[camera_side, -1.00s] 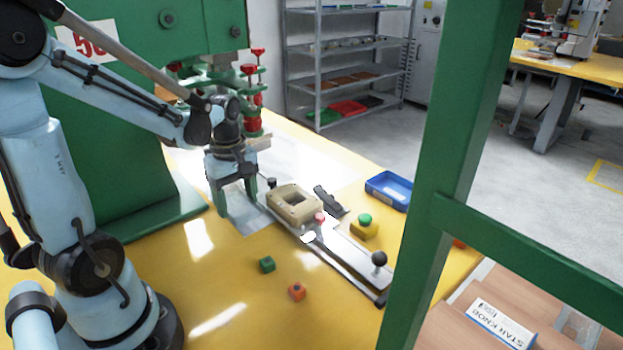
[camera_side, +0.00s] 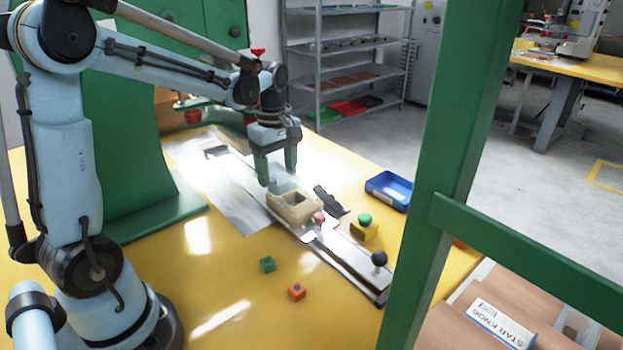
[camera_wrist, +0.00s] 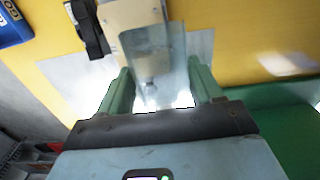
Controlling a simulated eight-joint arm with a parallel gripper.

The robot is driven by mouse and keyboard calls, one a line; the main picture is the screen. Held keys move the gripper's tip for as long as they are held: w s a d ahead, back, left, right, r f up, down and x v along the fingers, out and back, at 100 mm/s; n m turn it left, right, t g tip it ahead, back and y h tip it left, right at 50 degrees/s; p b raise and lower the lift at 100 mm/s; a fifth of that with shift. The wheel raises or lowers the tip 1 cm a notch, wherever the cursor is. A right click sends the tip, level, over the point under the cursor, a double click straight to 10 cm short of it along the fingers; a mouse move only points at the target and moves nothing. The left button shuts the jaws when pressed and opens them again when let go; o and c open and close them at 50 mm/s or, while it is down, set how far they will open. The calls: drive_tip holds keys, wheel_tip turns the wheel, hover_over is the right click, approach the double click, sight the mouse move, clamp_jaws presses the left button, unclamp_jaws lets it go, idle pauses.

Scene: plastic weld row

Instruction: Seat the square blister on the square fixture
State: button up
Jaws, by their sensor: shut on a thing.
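The square fixture (camera_side: 291,207) is a beige block with a square opening, on the metal slide rail in the side view. Its beige top also shows at the upper edge of the wrist view (camera_wrist: 128,15). My gripper (camera_side: 277,178) is just behind and above the fixture, fingers pointing down. In the wrist view my gripper (camera_wrist: 158,72) has its two green fingers on either side of the clear square blister (camera_wrist: 155,68). The blister is see-through and overlaps the fixture's near end in that view. Its lower edge and any contact with the fixture are hard to make out.
A black clamp (camera_side: 328,201), a yellow box with a green button (camera_side: 364,228) and a blue tray (camera_side: 389,191) stand right of the fixture. A black knob (camera_side: 379,258) tops the rail's near end. A green post (camera_side: 450,160) stands nearer the camera.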

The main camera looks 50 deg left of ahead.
sight(293, 175)
drive_tip(key=shift+w+d+f, duration=0.35)
drive_tip(key=shift+w+f, duration=0.3)
drive_tip(key=shift+w, duration=0.15)
drive_tip(key=shift+w+d+f, duration=0.3)
drive_tip(key=shift+w+f, duration=0.3)
drive_tip(key=shift+w, duration=0.2)
drive_tip(key=shift+f, duration=1.4)
idle(0.8)
drive_tip(key=o, duration=0.9)
drive_tip(key=c, duration=0.4)
drive_tip(key=shift+r, duration=0.15)
wheel_tip(293, 175, up, 7)
idle(0.5)
